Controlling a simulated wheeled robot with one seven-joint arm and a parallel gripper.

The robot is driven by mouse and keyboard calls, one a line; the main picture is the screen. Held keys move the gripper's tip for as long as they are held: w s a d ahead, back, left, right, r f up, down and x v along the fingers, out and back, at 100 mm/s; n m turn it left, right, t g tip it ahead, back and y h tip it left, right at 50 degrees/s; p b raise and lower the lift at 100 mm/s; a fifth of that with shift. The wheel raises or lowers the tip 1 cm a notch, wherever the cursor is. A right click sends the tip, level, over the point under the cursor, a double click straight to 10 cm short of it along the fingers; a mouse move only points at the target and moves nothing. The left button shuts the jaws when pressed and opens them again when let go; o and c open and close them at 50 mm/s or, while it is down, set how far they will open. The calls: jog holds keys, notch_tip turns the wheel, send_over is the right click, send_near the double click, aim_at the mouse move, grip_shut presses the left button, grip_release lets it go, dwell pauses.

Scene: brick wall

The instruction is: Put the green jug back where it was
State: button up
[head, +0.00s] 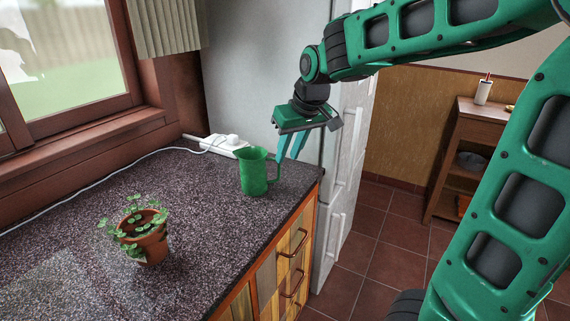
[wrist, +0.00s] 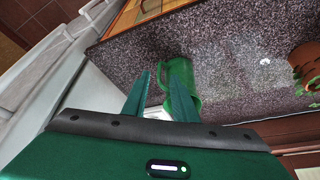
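The green jug (head: 253,174) stands upright on the dark speckled counter (head: 205,215), its handle facing right. In the wrist view the jug (wrist: 181,72) is partly covered by the right-hand finger. My gripper (head: 288,156) points down at the handle side of the jug, near the counter's right end. Its two fingers are apart, and in the wrist view the gap between the fingertips (wrist: 158,76) shows counter and no held object. I cannot tell whether a finger touches the handle.
A potted plant (head: 150,240) stands on the counter at the front left. A white power strip (head: 224,144) with a cable lies behind the jug. A white-grey panel (head: 265,75) rises behind the counter. Open counter lies between the plant and the jug.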

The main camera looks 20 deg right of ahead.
jog(key=shift+v, duration=2.1)
jog(key=s+d+f+m+g, duration=0.1)
jog(key=s+d+f+m, duration=0.1)
jog(key=s, duration=0.7)
jog(key=s+d+f+m+g, duration=0.2)
jog(key=s+d+f, duration=0.3)
jog(key=s, duration=0.5)
jog(key=s+d+f+m+g, duration=0.2)
jog(key=s+f, duration=0.3)
jog(key=s, duration=0.5)
jog(key=shift+d+m+h, duration=0.3)
jog(key=shift+d+m, duration=0.5)
jog(key=shift+d, duration=0.05)
jog(key=shift+s, duration=0.15)
